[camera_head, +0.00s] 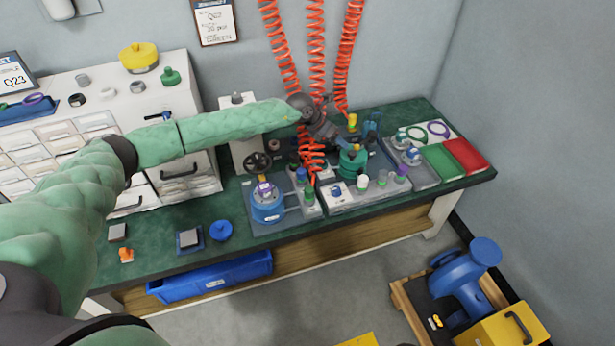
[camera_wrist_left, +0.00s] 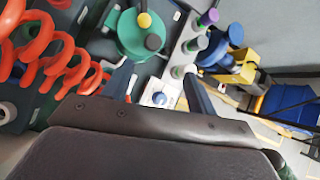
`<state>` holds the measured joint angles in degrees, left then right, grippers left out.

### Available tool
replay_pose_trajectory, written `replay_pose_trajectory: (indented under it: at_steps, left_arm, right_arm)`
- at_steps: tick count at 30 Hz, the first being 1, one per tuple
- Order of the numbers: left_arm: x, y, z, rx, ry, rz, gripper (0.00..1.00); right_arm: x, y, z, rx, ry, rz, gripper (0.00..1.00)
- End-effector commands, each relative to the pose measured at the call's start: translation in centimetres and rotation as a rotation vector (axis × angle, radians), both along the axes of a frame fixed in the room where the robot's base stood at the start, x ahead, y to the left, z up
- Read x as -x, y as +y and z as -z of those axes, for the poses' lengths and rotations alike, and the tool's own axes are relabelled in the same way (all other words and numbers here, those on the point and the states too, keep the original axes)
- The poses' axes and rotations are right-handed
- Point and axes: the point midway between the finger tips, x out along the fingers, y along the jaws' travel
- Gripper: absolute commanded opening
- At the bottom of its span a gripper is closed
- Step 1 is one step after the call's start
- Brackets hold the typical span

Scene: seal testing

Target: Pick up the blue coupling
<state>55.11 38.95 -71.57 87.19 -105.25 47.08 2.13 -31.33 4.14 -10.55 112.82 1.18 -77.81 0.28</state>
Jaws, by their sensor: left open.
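A small round blue piece, which looks like the blue coupling (camera_head: 336,191), sits on a white square plate on the bench tray. In the left wrist view the blue coupling (camera_wrist_left: 160,98) shows between my fingers, near the palm edge. I cannot tell how far below them it is. My left gripper (camera_head: 358,140) is open and empty above the rear part of the tray, behind the coupling. Its two dark blue fingers also show in the left wrist view, with the gripper (camera_wrist_left: 158,78) spread apart. My right gripper is not in view.
A green round pot (camera_head: 352,163) stands behind the coupling. White, green and purple-topped pieces (camera_head: 401,174) stand in a row to its right. A blue pot (camera_head: 267,206) stands to its left. Red coiled hoses (camera_head: 316,50) hang close to my left wrist.

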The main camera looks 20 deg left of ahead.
Motion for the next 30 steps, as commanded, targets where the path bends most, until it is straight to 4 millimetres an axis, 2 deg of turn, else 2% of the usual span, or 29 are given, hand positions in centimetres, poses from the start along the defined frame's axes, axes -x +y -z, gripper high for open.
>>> replay_pose_trajectory:
  at_steps: [3,6,12,20,30]
  left_arm:
    - [0.9,3.8,2.5,-0.2,0.081,0.018,0.58]
    - [2.2,6.5,3.7,-0.351,0.153,0.03,0.58]
    - [4.6,9.9,4.4,-0.533,0.283,0.043,0.58]
    - [5.7,10.8,4.9,-0.58,0.34,0.046,0.58]
    - [5.7,10.8,7.1,-0.576,0.338,0.045,0.58]
  right_arm:
    - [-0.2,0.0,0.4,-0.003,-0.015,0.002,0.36]
    - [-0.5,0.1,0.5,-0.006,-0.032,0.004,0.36]
    - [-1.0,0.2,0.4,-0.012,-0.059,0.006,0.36]
    - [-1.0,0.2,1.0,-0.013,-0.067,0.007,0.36]
    - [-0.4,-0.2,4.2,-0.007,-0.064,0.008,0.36]
